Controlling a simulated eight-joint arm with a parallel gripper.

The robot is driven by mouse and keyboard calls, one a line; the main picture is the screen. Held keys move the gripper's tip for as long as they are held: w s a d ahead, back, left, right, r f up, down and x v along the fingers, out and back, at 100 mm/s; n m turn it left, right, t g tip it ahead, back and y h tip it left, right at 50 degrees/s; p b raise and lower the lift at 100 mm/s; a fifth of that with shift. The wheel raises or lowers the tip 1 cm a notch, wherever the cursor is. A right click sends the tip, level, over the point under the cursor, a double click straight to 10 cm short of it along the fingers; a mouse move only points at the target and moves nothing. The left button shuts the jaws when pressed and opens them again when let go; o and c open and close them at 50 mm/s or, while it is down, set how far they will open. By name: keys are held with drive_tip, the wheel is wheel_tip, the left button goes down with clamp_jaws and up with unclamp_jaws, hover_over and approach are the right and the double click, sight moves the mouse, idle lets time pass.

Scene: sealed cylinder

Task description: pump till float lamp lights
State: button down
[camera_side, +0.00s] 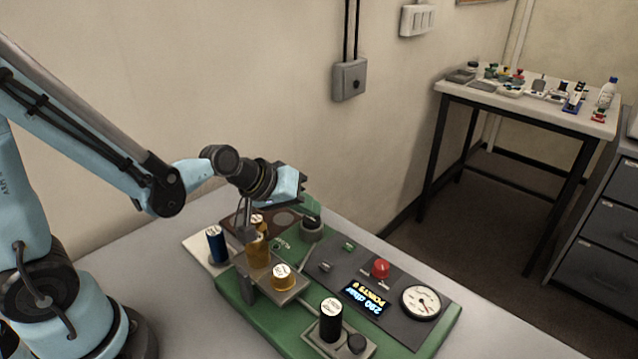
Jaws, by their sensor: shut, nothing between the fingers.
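A green board (232,296) on the table carries the apparatus. My gripper (244,232) points down at its back left, shut, with its fingertips just left of an amber cylinder (257,252) topped by a gold cap (257,221). I cannot tell whether the fingers touch it. A gold-topped knob (284,277) stands in front of it on a grey block. A grey panel holds a red dome (380,268), a small green piece (349,245), a lit display (367,298) and a round dial (421,302). I cannot tell which piece is the float lamp or whether one is lit.
A blue cylinder (216,245) stands left on a pale plate. A black cylinder (331,319) and small black knob (356,343) stand at the board's front. A dark round knob (312,228) stands behind. The table right of the board is clear. A cluttered side table (465,94) is far off.

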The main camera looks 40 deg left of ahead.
drive_tip(key=shift+s+d+f, duration=0.1)
drive_tip(key=shift+f, duration=0.5)
idle(0.8)
drive_tip(key=shift+r, duration=0.15)
drive_tip(key=shift+s+r, duration=0.4)
drive_tip(key=shift+r, duration=0.4)
drive_tip(key=shift+r, duration=2.55)
drive_tip(key=shift+w, duration=0.1)
drive_tip(key=shift+r, duration=0.15)
idle(0.9)
wheel_tip(320, 180, up, 4)
hover_over(305, 221)
drive_tip(key=shift+w+r, duration=0.15)
drive_tip(key=shift+w, duration=0.1)
idle(0.4)
